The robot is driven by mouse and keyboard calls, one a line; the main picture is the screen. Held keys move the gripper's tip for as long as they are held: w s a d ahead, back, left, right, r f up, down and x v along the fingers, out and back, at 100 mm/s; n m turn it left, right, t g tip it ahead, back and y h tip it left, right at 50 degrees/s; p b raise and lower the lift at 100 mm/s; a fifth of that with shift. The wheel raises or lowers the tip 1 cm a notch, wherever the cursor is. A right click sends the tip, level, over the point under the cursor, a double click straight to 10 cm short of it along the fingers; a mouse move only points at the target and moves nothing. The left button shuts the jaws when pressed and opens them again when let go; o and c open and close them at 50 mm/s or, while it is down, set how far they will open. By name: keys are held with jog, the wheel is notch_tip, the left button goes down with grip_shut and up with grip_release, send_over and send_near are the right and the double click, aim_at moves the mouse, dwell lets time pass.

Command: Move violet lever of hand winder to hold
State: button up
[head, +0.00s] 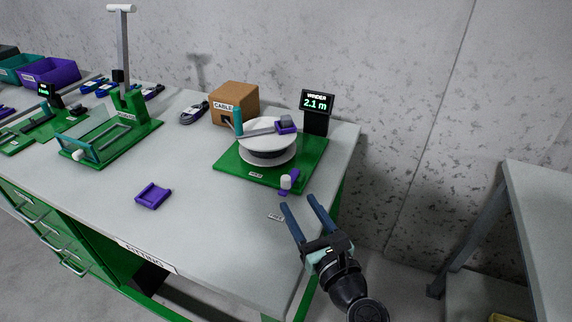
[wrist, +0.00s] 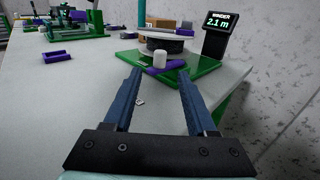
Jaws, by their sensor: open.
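The hand winder stands on a green base plate (head: 228,162) at the right end of the bench, with a white reel (head: 262,131) and a teal crank handle (head: 238,121). A small violet lever (head: 294,175) with a white knob (head: 286,182) sits at the plate's front right corner. In the wrist view the white knob (wrist: 159,60) stands upright just beyond my fingertips, with the violet lever (wrist: 172,65) beside it. My gripper (head: 300,199) is open and empty, in front of the lever and apart from it. Its blue fingers also show in the wrist view (wrist: 158,72).
A display (head: 317,102) reading 2.1 m stands behind the winder. A cardboard box (head: 235,103) and a coiled cable (head: 194,112) lie behind left. A violet tray (head: 153,196) sits front left, and a green press-like fixture (head: 128,105) farther left. The bench front is mostly clear.

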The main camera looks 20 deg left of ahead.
jog(key=b+x, duration=0.2)
jog(key=x, duration=0.9)
jog(key=shift+a, duration=0.15)
jog(key=shift+c, duration=0.2)
grip_shut()
dwell(0.8)
